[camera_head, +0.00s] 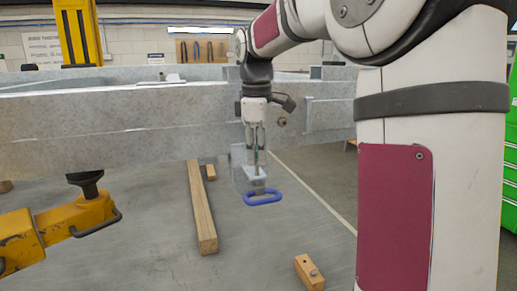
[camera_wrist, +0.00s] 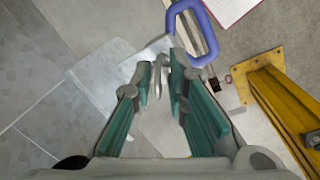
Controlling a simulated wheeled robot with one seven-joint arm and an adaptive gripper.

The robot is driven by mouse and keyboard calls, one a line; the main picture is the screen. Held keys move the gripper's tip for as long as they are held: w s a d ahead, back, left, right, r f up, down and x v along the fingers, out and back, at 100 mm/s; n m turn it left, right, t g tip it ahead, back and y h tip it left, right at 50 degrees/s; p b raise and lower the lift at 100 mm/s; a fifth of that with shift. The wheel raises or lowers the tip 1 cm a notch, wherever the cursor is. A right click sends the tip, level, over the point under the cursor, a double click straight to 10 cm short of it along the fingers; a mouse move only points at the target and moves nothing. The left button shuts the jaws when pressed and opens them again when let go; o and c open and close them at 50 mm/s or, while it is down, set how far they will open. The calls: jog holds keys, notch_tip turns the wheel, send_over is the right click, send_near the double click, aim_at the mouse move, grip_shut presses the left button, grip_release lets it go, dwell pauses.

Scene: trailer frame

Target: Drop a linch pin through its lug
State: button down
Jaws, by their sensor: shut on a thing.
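My gripper (camera_head: 256,163) points down in front of the grey trailer frame (camera_head: 120,120) in the head view. In the wrist view my gripper (camera_wrist: 163,66) is shut on a slim grey pin (camera_wrist: 157,84), which shows between the teal-padded fingers. A blue loop (camera_head: 262,198) is just below the fingertips. The blue loop (camera_wrist: 208,48) also lies just beyond the fingertips in the wrist view; I cannot tell whether it joins the pin. A pale grey bracket, seemingly the lug (camera_head: 238,165), stands behind and left of the fingers. Its hole is not visible.
A long timber (camera_head: 203,210) and a small wooden block (camera_head: 309,272) lie on the grey floor. A yellow device (camera_head: 50,228) stands at the left. A yellow post (camera_wrist: 275,105) shows at the right in the wrist view. Green drawers (camera_head: 510,150) stand far right.

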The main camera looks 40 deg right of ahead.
jog(key=shift+f, duration=1.05)
jog(key=c, duration=1.5)
grip_release()
jog(key=r, duration=0.8)
jog(key=a+r, duration=0.1)
jog(key=r, duration=0.3)
jog(key=shift+s, duration=0.4)
